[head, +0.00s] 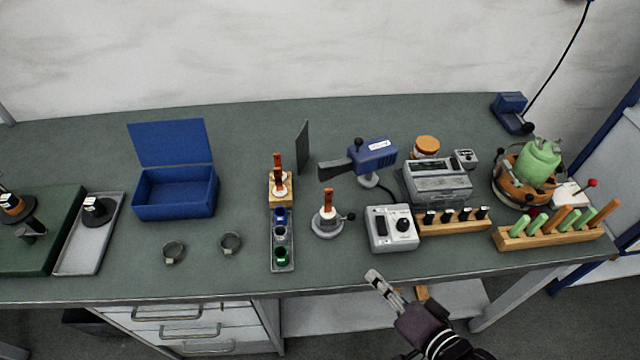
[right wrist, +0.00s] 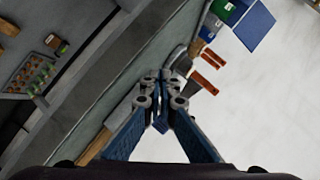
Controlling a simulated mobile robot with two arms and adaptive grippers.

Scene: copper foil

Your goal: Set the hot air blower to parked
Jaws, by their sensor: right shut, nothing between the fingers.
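The hot air blower (head: 375,153) is blue with a dark flat nozzle (head: 334,170) pointing left. It sits raised on a grey stand (head: 369,181) at the middle right of the bench, with a black knob on top. My right gripper (head: 372,276) is shut and empty at the front edge of the bench, in front of and well apart from the blower. Its fingertips also show together in the right wrist view (right wrist: 161,88); they hide part of what lies beyond, and I cannot make out the blower there. My left gripper is not in view.
A grey control box (head: 392,229) with a black dial stands between my right gripper and the blower. A round base with an orange-handled tool (head: 327,216) is left of it. A wooden rack (head: 453,223) is right. An open blue box (head: 175,190) stands left.

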